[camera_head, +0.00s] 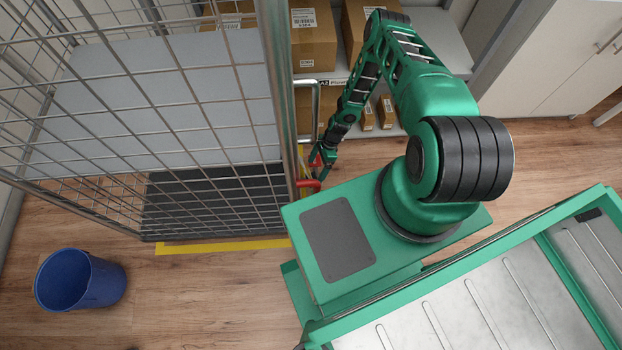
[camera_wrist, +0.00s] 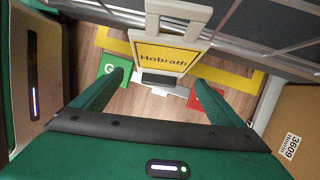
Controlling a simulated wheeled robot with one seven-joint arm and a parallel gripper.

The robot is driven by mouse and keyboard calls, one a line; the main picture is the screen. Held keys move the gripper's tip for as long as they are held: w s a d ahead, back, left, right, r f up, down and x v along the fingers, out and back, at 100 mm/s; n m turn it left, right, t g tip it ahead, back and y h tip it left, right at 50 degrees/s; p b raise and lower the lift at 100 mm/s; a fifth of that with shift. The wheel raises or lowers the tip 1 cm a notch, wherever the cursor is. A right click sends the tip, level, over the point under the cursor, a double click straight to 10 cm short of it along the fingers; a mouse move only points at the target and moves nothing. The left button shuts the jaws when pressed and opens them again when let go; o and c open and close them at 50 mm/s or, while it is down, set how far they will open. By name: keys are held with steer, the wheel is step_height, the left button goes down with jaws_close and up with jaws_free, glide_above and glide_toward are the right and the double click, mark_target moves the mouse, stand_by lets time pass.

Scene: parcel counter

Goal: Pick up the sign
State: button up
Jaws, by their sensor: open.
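The green fingers are spread apart, one on each side of the sign's lower part in the picture. I see no contact between fingers and sign. In the head view my gripper (camera_head: 318,160) is low beside the wire cage, and I cannot make out the sign there.
The wire cage (camera_head: 215,145) stands close left of my arm. Shelves with cardboard boxes (camera_head: 312,38) are behind. A blue bin (camera_head: 80,280) stands on the floor at lower left. In the wrist view, a green square (camera_wrist: 112,70) and a red piece (camera_wrist: 207,97) flank the sign.

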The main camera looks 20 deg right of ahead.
mark_target(312, 174)
steer(key=shift+x, duration=2.4)
steer(key=shift+w, duration=0.1)
steer(key=shift+c, duration=0.7)
steer(key=c, duration=1.2)
steer(key=shift+r, duration=0.1)
